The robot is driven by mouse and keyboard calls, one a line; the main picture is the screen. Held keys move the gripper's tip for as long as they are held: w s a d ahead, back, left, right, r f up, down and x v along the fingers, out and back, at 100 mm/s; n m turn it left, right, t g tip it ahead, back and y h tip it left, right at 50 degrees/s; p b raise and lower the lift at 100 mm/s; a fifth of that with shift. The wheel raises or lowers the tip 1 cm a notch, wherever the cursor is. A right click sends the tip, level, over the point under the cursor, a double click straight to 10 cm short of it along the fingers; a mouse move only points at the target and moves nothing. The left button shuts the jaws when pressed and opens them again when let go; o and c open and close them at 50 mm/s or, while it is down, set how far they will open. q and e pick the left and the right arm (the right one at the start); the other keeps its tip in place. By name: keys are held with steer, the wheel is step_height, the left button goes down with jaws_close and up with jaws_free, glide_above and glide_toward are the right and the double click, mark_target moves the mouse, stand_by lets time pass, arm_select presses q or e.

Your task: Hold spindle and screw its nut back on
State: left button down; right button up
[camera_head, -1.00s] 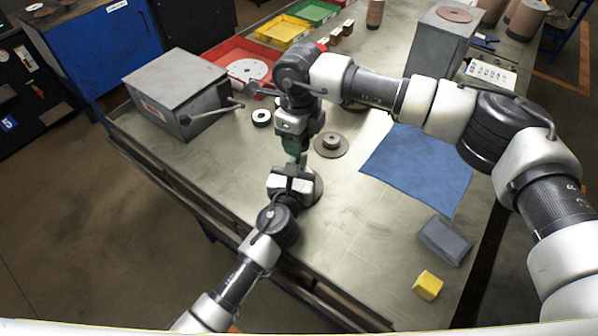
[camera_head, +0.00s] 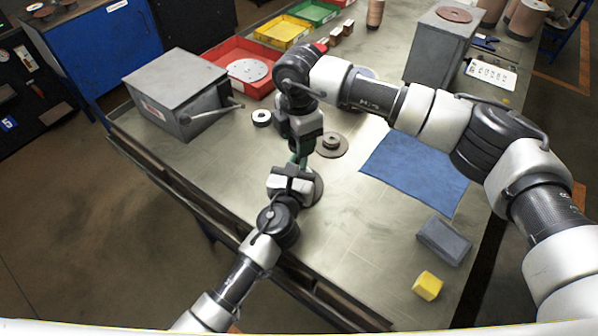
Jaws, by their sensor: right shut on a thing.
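My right gripper (camera_head: 298,157) reaches down from above, its green fingertips just over my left gripper (camera_head: 294,172). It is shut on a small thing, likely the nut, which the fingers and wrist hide. My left gripper comes in low from the front, beside a round grey base (camera_head: 316,188) that seems to belong to the spindle. The spindle's shaft is hidden between the two grippers, and I cannot tell how far the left jaws are closed.
A grey box with a lever (camera_head: 175,92) stands left. A blue cloth (camera_head: 415,168), grey block (camera_head: 444,241) and yellow block (camera_head: 427,286) lie right. A red tray (camera_head: 240,66) is behind.

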steer(key=m, duration=0.4)
steer(key=shift+w, duration=0.1)
steer(key=m, duration=0.6)
steer(key=shift+d, duration=0.1)
steer(key=o, duration=1)
steer(key=shift+r, duration=2.25)
